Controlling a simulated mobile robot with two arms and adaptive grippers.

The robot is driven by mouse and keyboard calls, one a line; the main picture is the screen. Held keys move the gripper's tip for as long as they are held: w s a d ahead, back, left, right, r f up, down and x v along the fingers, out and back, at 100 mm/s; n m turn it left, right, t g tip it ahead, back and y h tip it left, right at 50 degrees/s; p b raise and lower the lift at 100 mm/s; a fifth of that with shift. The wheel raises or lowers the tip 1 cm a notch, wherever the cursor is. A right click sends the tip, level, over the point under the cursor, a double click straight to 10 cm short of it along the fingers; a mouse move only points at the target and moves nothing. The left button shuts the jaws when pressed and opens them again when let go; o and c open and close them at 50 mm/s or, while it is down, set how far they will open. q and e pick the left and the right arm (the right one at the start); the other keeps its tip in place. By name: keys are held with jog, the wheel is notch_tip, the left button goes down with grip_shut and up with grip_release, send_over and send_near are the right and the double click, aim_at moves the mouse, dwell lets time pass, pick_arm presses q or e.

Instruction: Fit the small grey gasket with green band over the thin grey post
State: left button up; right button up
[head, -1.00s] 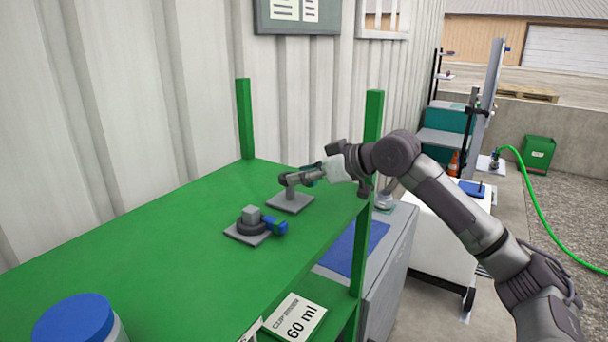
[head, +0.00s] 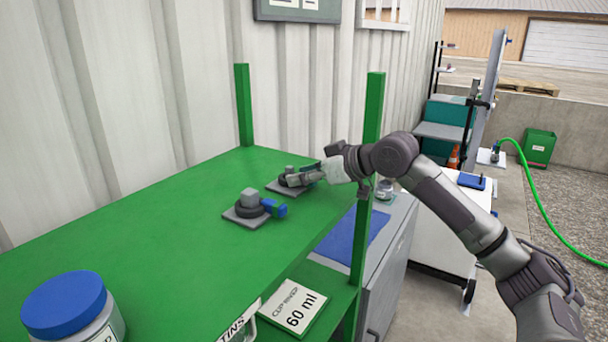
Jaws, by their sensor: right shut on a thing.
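The thin grey post (head: 289,170) stands on a flat grey base plate (head: 283,189) near the far right corner of the green shelf. Its top shows just above the small grey gasket (head: 287,182), which appears to be around it, low and close to the base plate. My right gripper (head: 303,178) reaches in from the right and is shut on the gasket. The gripper hides the gasket's right side, and I cannot make out its green band. My left gripper is out of view.
A blue-lidded jar (head: 66,303) is at the front left. Green uprights (head: 368,150) rise at the shelf's corners.

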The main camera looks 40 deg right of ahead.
jog(key=o, duration=1)
jog(key=v, duration=1.2)
jog(key=shift+f, duration=0.1)
